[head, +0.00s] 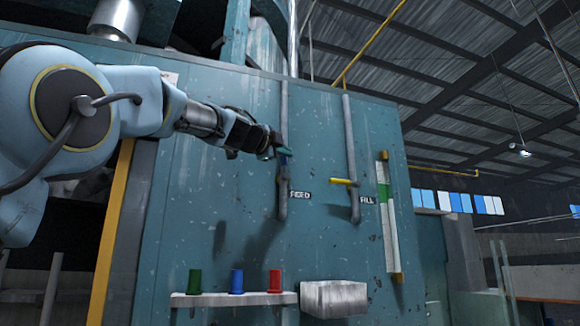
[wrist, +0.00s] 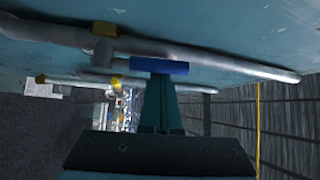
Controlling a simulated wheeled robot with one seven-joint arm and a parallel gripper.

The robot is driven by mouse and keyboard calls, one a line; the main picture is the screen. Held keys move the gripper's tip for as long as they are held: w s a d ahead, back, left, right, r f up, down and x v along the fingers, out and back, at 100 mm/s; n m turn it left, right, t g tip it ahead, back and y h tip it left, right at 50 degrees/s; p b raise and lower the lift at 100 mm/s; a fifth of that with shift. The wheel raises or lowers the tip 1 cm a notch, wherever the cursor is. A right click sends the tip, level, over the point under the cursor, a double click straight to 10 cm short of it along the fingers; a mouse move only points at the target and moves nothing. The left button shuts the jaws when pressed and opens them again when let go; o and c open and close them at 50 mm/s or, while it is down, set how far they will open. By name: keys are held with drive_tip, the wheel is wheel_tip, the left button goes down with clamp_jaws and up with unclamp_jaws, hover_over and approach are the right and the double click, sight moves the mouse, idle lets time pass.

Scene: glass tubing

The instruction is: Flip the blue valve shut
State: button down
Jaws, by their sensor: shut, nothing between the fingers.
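The blue valve handle shows in the wrist view (wrist: 160,66) as a short blue bar lying roughly along a grey pipe. In the head view only a small bit of blue (head: 284,160) shows on the left pipe (head: 283,205), beside the FEED label (head: 300,195). My gripper (head: 283,150) is at that pipe, just above the blue. In the wrist view its teal fingers (wrist: 160,80) are together, with their tips at the middle of the blue bar. Contact is likely but I cannot be sure. The gripper partly hides the valve in the head view.
To the right, a second pipe (head: 350,130) has a yellow handle (head: 344,181) set crosswise beside the FILL label (head: 367,200). A green and white gauge strip (head: 388,220) is further right.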

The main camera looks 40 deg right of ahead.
drive_tip(key=a+f+n+t+y+b, duration=0.1)
drive_tip(key=f+n+t+y+b, duration=0.1)
drive_tip(key=n+t+b, duration=0.3)
drive_tip(key=w+a+f+n+t+y+b, duration=0.1)
drive_tip(key=a+f+n+t+y+b, duration=0.1)
drive_tip(key=n+t+b, duration=0.4)
drive_tip(key=w+a+f+n+t+y+b, duration=0.1)
drive_tip(key=n+t+b, duration=0.4)
drive_tip(key=n, duration=0.7)
drive_tip(key=shift+a+f+n+t+y, duration=0.15)
drive_tip(key=shift+a+f+t+y, duration=0.15)
drive_tip(key=shift+t, duration=0.35)
drive_tip(key=shift+a+f+n+t+y, duration=0.15)
drive_tip(key=shift+a+f+t+y, duration=0.15)
drive_tip(key=shift+t, duration=0.35)
drive_tip(key=shift+w+d+f, duration=0.1)
drive_tip(key=shift+f, duration=0.1)
